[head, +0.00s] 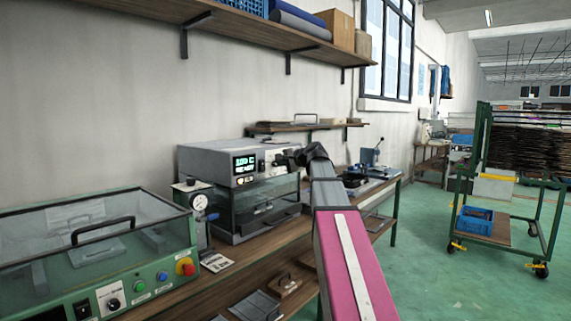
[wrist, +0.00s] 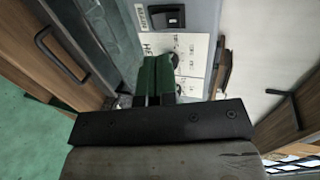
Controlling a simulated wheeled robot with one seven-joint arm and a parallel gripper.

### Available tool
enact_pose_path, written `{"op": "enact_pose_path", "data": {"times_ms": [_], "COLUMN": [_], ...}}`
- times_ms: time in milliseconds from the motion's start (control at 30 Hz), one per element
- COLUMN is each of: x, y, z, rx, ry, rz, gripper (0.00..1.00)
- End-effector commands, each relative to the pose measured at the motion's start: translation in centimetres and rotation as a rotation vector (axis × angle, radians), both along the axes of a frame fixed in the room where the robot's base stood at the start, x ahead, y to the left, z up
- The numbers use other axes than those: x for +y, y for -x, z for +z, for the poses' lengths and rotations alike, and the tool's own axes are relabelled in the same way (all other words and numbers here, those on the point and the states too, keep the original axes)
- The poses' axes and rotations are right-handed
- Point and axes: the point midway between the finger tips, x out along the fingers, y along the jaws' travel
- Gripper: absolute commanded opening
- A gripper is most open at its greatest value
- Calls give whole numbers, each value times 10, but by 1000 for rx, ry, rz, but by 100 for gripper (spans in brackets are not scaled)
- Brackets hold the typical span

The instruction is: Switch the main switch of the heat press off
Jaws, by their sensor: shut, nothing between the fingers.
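The heat press (head: 215,160) is a grey box with a lit display, on the wooden bench against the wall. In the wrist view its grey front panel (wrist: 204,28) fills the upper middle. A black rocker switch (wrist: 168,17) sits there beside a small white label; which way it is tipped I cannot tell. My gripper (wrist: 157,62) has its green fingers together and empty, in front of the panel, below the switch in the picture. The fingers partly cover a white label and a dark round knob (wrist: 174,59). Contact with the panel cannot be told. In the head view, my arm hides the fingertips.
A green machine with a clear lid (head: 100,235) and red knob stands at left on the bench. A pressure gauge (head: 200,202) stands between it and the press. A shelf (head: 240,35) runs above. A green trolley (head: 505,230) stands at right; open floor lies before it.

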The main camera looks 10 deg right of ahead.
Motion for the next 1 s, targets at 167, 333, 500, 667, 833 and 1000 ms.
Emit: {"op": "enact_pose_path", "data": {"times_ms": [167, 333, 500, 667, 833, 1000], "x": [20, 36, 46, 51, 52, 52], "y": [-29, -51, -65, -71, -72, -72], "z": [-10, -19, -25, -28, -29, -29], "rx": [0, 1, 0, 0, 0, 0], "ry": [1, 0, 0, 0, 0, 0], "rz": [1, 1, 0, -1, -1, -1], "gripper": [0, 0, 0, 0, 0, 0]}}
